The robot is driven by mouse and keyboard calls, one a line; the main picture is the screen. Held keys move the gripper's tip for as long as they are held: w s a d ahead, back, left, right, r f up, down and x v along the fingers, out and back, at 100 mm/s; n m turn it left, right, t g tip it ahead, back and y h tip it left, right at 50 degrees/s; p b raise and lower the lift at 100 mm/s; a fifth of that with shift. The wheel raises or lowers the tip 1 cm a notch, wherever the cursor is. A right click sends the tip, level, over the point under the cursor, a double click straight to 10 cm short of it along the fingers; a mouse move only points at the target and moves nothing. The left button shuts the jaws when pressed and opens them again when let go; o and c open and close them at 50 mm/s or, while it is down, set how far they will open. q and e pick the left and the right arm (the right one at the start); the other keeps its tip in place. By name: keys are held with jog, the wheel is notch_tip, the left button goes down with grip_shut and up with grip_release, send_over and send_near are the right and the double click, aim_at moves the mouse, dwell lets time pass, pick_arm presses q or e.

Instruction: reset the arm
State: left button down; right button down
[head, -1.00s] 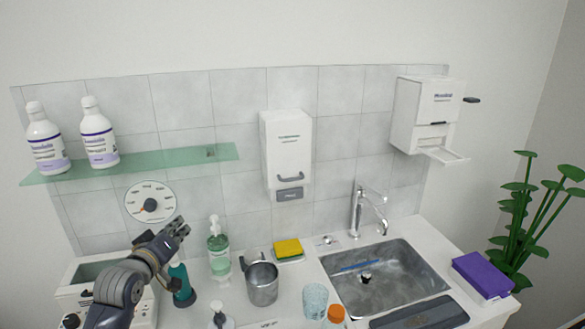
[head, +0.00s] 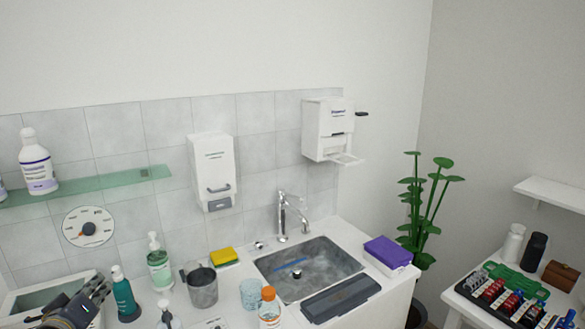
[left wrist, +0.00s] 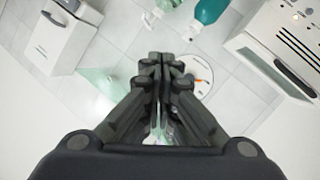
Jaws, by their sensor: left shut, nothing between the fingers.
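My left gripper (head: 97,287) is at the lower left of the head view, above the left end of the counter. It also shows in the left wrist view (left wrist: 163,62), where its fingers are together with nothing between them. A teal bottle (head: 124,297) stands just right of the gripper, apart from it as far as I can tell. The round dial (head: 88,227) is on the tiled wall above the gripper. My right gripper is in neither view.
A green soap pump bottle (head: 159,268), a metal mug (head: 202,288), a clear glass (head: 250,294) and an orange-capped bottle (head: 269,308) crowd the counter. The sink (head: 310,268) is to their right. A side table at far right holds a rack (head: 500,298). A glass shelf (head: 100,187) overhangs the counter's left.

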pick_arm(q)
jog(key=s+d+f+m+g, duration=0.1)
jog(key=s+d+f+g, duration=0.1)
jog(key=s+d+f, duration=0.2)
jog(key=s+d+f+m+g+h, duration=0.1)
jog(key=s+d+f+m, duration=0.1)
jog(key=f, duration=0.4)
jog(key=s+d+f+m+g+h, duration=0.1)
jog(key=s+d+f+m+g, duration=0.1)
jog(key=s+d+f, duration=0.3)
jog(key=shift+s+d+f+g, duration=0.35)
jog(key=shift+d+f, duration=0.15)
jog(key=shift+d, duration=0.2)
jog(key=s+d+f+m+g, duration=0.3)
jog(key=s+d, duration=0.2)
jog(key=s, duration=0.6)
jog(key=s+d+f+m+g, duration=0.3)
jog(key=s+d+f, duration=0.15)
jog(key=s, duration=0.55)
notch_tip(320, 180, down, 25)
jog(key=g, duration=0.1)
jog(key=s+a+f+g, duration=0.1)
jog(key=s+a+f, duration=0.1)
jog(key=s+f, duration=1.5)
jog(key=shift+s+a+f+h+b, duration=0.3)
jog(key=shift+s+b, duration=0.15)
jog(key=shift+s, duration=0.1)
